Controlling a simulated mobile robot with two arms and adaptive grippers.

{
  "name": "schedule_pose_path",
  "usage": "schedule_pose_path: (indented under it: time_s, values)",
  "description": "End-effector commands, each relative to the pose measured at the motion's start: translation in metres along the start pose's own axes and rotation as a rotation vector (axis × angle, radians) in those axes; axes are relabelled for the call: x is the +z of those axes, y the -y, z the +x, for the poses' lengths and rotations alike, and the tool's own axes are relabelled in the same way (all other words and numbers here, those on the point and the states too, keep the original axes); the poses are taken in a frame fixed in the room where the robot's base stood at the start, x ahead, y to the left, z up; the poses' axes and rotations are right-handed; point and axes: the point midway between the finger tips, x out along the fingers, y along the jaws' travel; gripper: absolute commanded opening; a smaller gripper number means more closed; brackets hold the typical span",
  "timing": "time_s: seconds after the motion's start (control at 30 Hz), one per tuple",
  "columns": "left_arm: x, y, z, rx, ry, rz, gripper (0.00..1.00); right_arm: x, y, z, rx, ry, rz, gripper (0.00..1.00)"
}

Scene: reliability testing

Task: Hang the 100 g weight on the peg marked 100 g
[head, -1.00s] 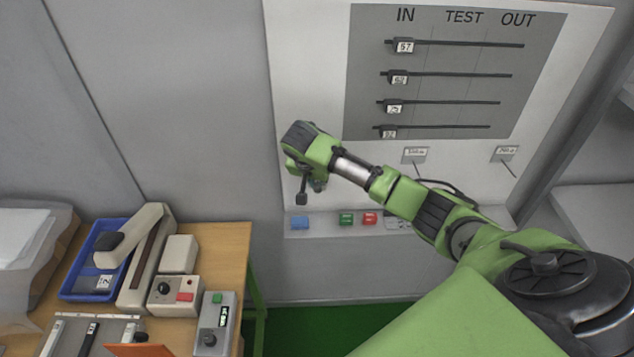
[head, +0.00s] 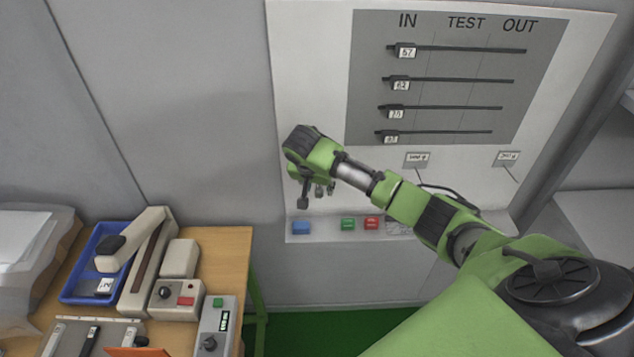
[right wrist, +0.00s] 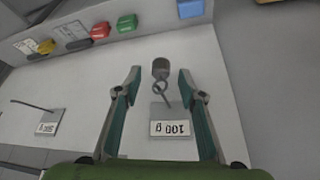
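The dark grey weight (right wrist: 161,68) hangs by its ring at the peg (right wrist: 164,98) above the plate marked 100 g (right wrist: 170,128), which appears upside down in the right wrist view. The ring appears to be around the peg's end. My right gripper (right wrist: 160,78) is open, with one finger on each side of the weight and a gap on both sides. In the head view my right gripper (head: 317,191) is in front of the white panel; I cannot tell the weight from the fingers there. My left gripper is not in view.
A second peg with a marked plate (right wrist: 48,122) is beside it on the panel. Blue, green and red buttons (head: 348,224) line the panel's lower ledge. Sliders (head: 455,49) are above. A wooden table (head: 232,262) with devices and a blue tray (head: 78,292) stands at the left.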

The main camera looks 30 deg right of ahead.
Motion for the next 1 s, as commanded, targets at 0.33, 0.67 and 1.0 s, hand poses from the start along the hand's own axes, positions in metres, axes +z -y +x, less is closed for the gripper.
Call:
schedule_pose_path:
  time_s: [0.33, 0.67, 1.0]
  values:
    - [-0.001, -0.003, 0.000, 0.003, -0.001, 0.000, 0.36, -0.001, 0.001, -0.065, -0.006, -0.003, 0.001, 0.37]
    - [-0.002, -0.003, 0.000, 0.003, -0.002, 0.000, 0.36, 0.000, 0.001, -0.112, -0.002, -0.001, 0.001, 0.37]
    - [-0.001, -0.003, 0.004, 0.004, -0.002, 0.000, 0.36, 0.008, 0.002, -0.102, -0.005, 0.011, -0.016, 0.37]
